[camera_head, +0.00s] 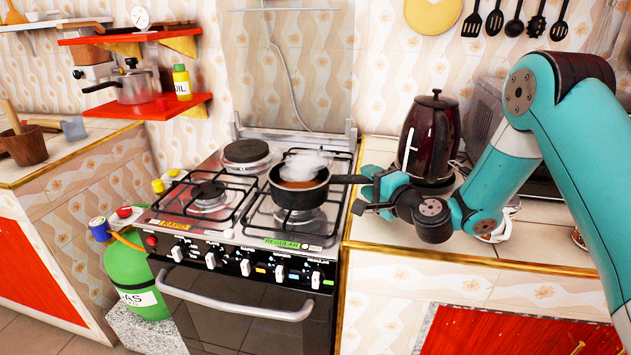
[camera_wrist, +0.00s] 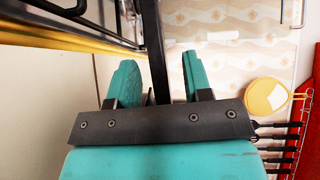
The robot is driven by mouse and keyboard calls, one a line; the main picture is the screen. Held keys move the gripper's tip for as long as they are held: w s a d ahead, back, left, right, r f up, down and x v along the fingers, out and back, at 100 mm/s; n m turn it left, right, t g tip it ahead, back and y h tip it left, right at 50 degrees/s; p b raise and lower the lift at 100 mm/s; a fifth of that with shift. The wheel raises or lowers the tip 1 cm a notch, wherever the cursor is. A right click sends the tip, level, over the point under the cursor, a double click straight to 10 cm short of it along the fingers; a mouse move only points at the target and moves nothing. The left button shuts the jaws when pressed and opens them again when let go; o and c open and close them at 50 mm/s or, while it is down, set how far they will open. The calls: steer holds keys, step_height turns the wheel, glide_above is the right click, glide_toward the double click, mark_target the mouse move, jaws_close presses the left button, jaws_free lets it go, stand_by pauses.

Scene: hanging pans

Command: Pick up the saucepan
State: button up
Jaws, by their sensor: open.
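The black saucepan (camera_head: 299,194) sits upright on the right-hand front part of the stove grate, with steam and brownish contents inside. Its dark handle (camera_head: 345,179) points right, towards my gripper (camera_head: 362,191). In the wrist view, my gripper (camera_wrist: 157,75) has its two teal fingers apart. A dark bar that looks like the saucepan handle (camera_wrist: 153,38) runs between them. The fingers look apart from the bar, with a wider gap on the right. The handle's far end is hidden behind the gripper.
The stove (camera_head: 235,245) has raised black grates around the saucepan. A dark red kettle (camera_head: 429,138) stands on the tiled counter (camera_head: 530,240) just behind my gripper. Red shelves (camera_head: 165,107) with a pressure cooker (camera_head: 131,88) hang at the left.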

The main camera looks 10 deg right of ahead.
steer(key=shift+c, duration=0.3)
jaws_close()
steer(key=shift+r, duration=0.15)
